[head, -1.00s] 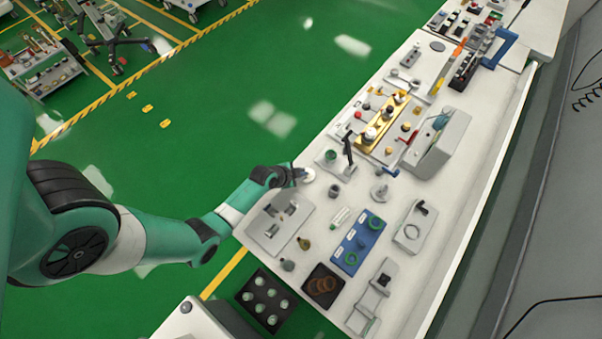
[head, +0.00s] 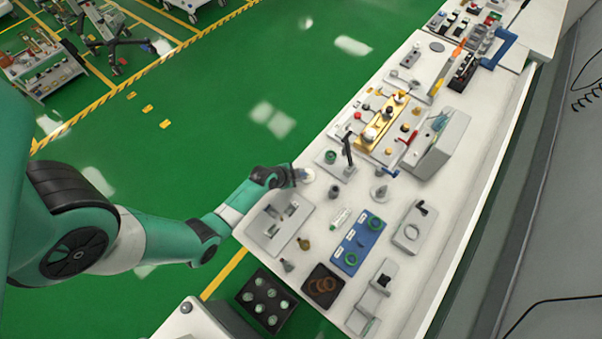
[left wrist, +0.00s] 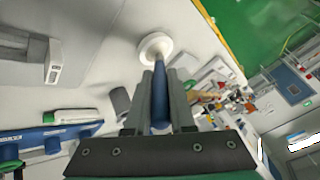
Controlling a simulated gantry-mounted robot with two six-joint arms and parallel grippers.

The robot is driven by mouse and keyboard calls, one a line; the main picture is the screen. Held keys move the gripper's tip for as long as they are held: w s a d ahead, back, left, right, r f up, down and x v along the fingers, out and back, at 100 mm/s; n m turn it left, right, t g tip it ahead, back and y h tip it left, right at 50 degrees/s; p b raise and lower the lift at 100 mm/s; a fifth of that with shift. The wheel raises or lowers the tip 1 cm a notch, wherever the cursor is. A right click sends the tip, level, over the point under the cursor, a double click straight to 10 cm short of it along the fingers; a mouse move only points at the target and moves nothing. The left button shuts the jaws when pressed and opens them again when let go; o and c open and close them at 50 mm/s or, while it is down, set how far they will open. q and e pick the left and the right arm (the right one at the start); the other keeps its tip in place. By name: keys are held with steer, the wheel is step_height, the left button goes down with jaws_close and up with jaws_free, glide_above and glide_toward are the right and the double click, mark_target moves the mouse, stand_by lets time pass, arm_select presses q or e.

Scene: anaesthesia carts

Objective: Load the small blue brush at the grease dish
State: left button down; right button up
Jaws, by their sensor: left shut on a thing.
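My left gripper (head: 296,176) is shut on the small blue brush, near the left edge of the white bench. In the left wrist view the brush (left wrist: 160,108) lies between the two grey fingers (left wrist: 160,95), and its far end points at the grease dish. The dish (left wrist: 155,47) is small, round and white; in the head view it shows just right of the fingertips (head: 308,175). The brush's tip overlaps the dish in the left wrist view; I cannot tell whether it touches the grease. My right gripper is not in view.
A dark upright lever (head: 347,152) stands right of the dish. A grey block fixture (head: 268,236) lies nearer, and a blue tray with green rings (head: 360,243) beyond it. A yellow plate with knobs (head: 382,122) is farther back. Green floor is open to the left.

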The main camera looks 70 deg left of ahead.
arm_select(q)
steer(key=shift+r+p, duration=2.95)
steer(key=shift+r, duration=0.5)
steer(key=shift+s+a, duration=0.1)
